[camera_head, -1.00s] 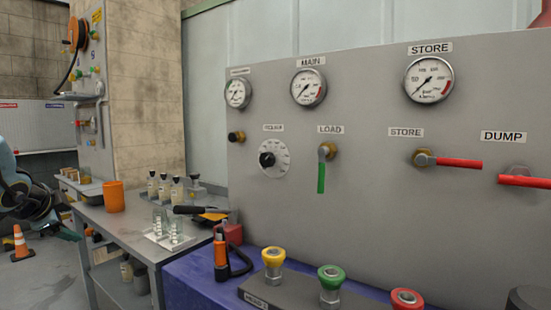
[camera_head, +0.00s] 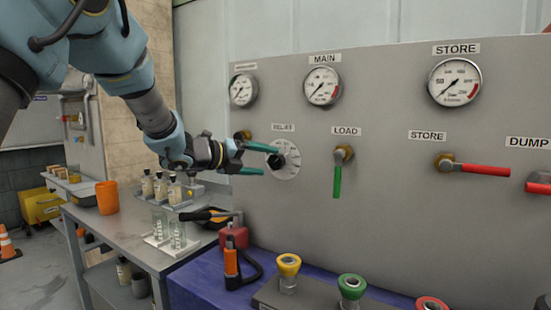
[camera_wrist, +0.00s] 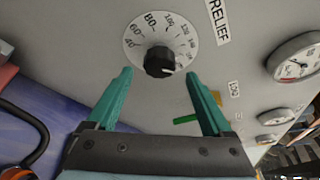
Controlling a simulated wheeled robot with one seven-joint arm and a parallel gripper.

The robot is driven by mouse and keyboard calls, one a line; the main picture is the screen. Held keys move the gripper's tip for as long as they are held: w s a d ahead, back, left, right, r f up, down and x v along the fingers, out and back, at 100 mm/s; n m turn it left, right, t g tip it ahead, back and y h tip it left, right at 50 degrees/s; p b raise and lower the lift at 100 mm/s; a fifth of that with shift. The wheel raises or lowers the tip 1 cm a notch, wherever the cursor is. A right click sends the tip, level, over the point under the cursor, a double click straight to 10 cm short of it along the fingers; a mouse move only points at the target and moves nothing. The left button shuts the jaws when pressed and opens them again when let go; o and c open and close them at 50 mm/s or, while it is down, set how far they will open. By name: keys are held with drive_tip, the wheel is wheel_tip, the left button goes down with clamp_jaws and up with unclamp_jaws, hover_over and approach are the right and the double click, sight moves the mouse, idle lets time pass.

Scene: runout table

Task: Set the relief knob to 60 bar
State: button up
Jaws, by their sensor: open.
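The relief knob (camera_head: 275,161) is black and sits on a round white dial (camera_head: 291,160) under a RELIEF label on the grey panel. In the wrist view the knob (camera_wrist: 158,60) shows a small white mark at its lower right, away from the printed 60 (camera_wrist: 137,31) at upper left. The exact reading is unclear. My gripper (camera_head: 265,159) is open, with its two green fingers pointing at the panel. In the wrist view the knob appears ahead, between the fingertips (camera_wrist: 159,74). I cannot see contact.
A green LOAD lever (camera_head: 338,180) is right of the dial, with gauges (camera_head: 322,86) above. Red-handled STORE lever (camera_head: 484,169) is farther right. Yellow (camera_head: 288,264) and green (camera_head: 352,287) couplings stand below. A bench (camera_head: 130,237) with bottles and an orange cup is at left.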

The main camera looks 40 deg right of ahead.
sight(274, 162)
drive_tip(key=shift+p+x, duration=0.6)
drive_tip(key=shift+x, duration=1.65)
clamp_jaws()
